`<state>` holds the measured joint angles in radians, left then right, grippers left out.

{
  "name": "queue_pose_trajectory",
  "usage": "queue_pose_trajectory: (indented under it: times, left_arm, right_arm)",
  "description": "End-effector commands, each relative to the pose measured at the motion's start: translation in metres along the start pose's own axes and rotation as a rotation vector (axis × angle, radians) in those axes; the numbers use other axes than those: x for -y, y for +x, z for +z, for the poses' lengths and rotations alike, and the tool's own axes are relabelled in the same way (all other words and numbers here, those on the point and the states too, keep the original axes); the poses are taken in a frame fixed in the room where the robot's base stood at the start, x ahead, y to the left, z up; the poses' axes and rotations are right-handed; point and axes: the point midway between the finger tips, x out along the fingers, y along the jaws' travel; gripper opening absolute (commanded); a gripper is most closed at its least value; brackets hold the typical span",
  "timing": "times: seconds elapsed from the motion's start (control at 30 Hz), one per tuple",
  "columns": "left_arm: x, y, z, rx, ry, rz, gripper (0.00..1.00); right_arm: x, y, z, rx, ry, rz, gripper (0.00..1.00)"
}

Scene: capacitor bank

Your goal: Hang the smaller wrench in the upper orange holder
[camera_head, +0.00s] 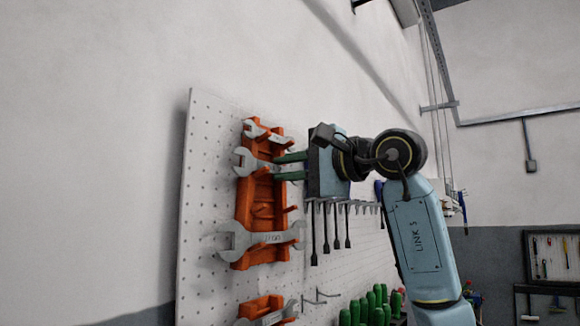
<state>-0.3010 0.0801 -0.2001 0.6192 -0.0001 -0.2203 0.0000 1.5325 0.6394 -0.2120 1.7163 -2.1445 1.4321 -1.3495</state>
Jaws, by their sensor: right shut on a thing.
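My right gripper (281,168), with green fingers, reaches in from the right in front of the pegboard. It is shut on a grey wrench (246,161), whose open jaw end points left; the rest of this wrench is partly hidden by the fingers. The held wrench is at the upper orange holder (244,189); I cannot tell whether it touches the hooks. Another small wrench (254,129) lies across the top of the orange holders. A larger wrench (262,239) hangs across the lower part of the orange holder. My left gripper is not in view.
The white perforated pegboard (205,190) stands against the wall. A further orange holder (258,303) with a wrench (270,317) is at the bottom. Dark screwdriver-like tools (324,235) hang right of the holders. Green-handled tools (375,300) are at the lower right.

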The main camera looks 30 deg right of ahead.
Motion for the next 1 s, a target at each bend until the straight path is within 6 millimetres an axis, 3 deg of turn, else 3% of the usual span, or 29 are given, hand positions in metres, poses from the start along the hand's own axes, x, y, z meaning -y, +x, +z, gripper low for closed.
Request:
queue_pose_trajectory:
  times: [0.4,0.43,0.6,1.0]
  left_arm:
    - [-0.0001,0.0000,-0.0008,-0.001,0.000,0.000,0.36]
    - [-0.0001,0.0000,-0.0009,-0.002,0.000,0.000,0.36]
    - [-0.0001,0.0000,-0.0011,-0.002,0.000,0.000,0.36]
    - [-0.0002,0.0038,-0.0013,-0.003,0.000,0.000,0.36]
  right_arm:
    - [0.0006,-0.0005,-0.0001,0.000,0.000,-0.002,0.00]
    - [0.0006,-0.0005,-0.0001,0.000,0.000,-0.002,0.17]
    - [0.0006,-0.0005,-0.0001,0.000,0.000,-0.001,0.39]
    - [-0.0001,-0.0084,-0.0008,-0.002,-0.001,-0.002,0.41]
